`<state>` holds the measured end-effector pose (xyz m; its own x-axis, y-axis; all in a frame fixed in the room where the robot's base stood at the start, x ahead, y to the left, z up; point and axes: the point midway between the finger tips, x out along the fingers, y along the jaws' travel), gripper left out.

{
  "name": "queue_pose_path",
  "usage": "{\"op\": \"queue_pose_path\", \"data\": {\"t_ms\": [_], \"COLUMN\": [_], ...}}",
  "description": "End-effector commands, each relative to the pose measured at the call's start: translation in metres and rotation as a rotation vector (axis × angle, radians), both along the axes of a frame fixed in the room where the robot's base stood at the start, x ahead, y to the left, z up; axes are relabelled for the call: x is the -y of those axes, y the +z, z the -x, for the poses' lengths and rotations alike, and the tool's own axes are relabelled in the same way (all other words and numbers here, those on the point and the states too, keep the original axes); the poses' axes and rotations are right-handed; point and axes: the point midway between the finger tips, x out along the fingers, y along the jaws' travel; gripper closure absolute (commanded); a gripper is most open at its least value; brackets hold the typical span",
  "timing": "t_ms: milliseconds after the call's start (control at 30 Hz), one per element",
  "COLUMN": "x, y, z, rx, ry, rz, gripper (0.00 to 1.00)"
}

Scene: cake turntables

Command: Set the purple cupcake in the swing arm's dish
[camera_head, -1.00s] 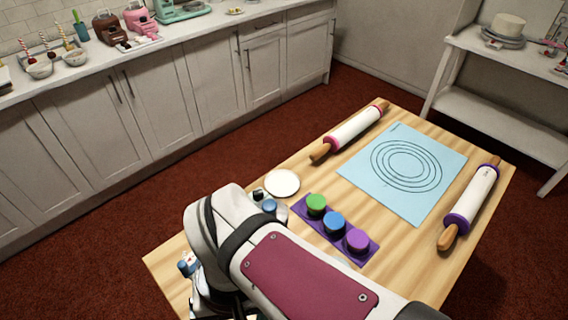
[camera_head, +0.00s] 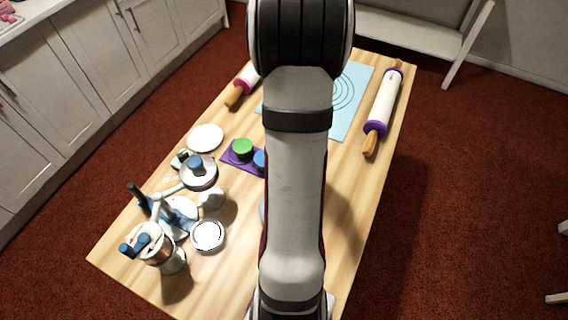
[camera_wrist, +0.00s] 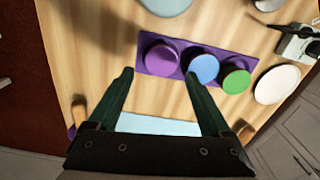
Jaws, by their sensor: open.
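The purple cupcake (camera_wrist: 163,57) sits at the left end of a purple tray (camera_wrist: 213,54) in the wrist view. In the head view my arm hides it. My gripper (camera_wrist: 158,74) is open and empty, with its fingertips on either side of the purple cupcake's near edge in the picture; the height gap is unclear. In the head view a stand with blue knobs (camera_head: 160,222) is at the left. A pale arm from it reaches toward a round grey dish (camera_head: 210,181) with a blue knob-like piece over it. I cannot tell for sure that this is the swing arm's dish.
A blue cupcake (camera_wrist: 204,68) and a green cupcake (camera_wrist: 236,79) share the tray, close beside the purple one. A white plate (camera_head: 206,137), a white bowl (camera_head: 208,236) and a rolling pin (camera_head: 382,105) are on the table. A grey-blue disc (camera_wrist: 166,5) is near the tray.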

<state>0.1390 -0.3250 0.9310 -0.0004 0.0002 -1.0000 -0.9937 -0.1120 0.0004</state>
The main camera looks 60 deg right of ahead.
Motion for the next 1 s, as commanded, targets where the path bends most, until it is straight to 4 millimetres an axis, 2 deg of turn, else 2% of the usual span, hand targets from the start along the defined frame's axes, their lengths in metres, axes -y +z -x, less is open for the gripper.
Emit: {"op": "queue_pose_path", "data": {"t_ms": [33,167,400,500,700,1000], "x": [-0.001,0.0,0.003,0.004,0.004,0.004], "y": [-0.011,-0.028,-0.072,-0.08,-0.08,-0.08], "z": [0.0,0.0,-0.004,-0.004,-0.004,-0.004], "rx": [-0.002,0.0,0.0,0.001,0.001,0.001], "ry": [0.0,0.001,0.001,-0.001,-0.001,0.0], "rz": [-0.005,-0.001,-0.003,-0.001,0.0,0.0], "gripper": [0.17,0.17,0.17,0.17,0.19,0.73]}}
